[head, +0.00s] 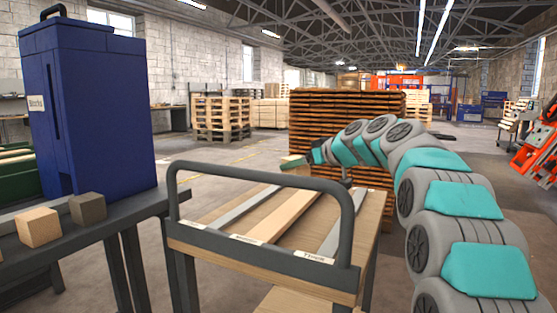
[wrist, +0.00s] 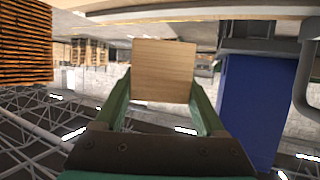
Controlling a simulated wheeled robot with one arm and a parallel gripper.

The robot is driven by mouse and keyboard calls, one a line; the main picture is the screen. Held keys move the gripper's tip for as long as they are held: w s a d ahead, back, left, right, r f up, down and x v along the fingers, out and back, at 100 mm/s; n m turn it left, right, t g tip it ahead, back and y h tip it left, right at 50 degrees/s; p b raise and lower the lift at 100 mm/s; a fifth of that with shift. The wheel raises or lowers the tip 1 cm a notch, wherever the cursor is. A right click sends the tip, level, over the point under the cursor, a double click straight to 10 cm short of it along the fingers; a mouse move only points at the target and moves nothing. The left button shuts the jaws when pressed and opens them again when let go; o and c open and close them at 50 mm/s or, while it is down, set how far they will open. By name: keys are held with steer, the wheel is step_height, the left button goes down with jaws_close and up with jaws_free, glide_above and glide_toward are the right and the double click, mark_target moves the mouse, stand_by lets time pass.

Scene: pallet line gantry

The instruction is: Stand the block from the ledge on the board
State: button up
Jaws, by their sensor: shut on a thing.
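My gripper (head: 306,158) is at the far end of the trolley, above its top. It is shut on a pale wooden block (wrist: 164,70), whose square face shows between the green fingers (wrist: 160,100) in the wrist view. In the head view the block (head: 292,161) is small and partly hidden by the gripper. It looks clear of the trolley top. A pale wooden board (head: 284,215) lies lengthwise on the trolley between two grey strips, with nothing on it. The dark ledge (head: 115,208) at left carries a pale block (head: 39,227) and a dark block (head: 87,208).
A tall blue dispenser (head: 95,110) stands behind the ledge blocks. The trolley's grey handle (head: 265,168) arches over its near side, with small labels below it. Stacked brown pallets (head: 345,115) stand behind the trolley. Open floor lies to the left behind it.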

steer(key=shift+w+a, duration=0.3)
steer(key=shift+a, duration=0.15)
steer(key=shift+f, duration=0.2)
steer(key=shift+f+b, duration=1.55)
steer(key=shift+f, duration=1.6)
steer(key=shift+f+b, duration=0.55)
steer(key=shift+b, duration=0.15)
steer(key=o, duration=1.5)
steer(key=shift+o, duration=0.2)
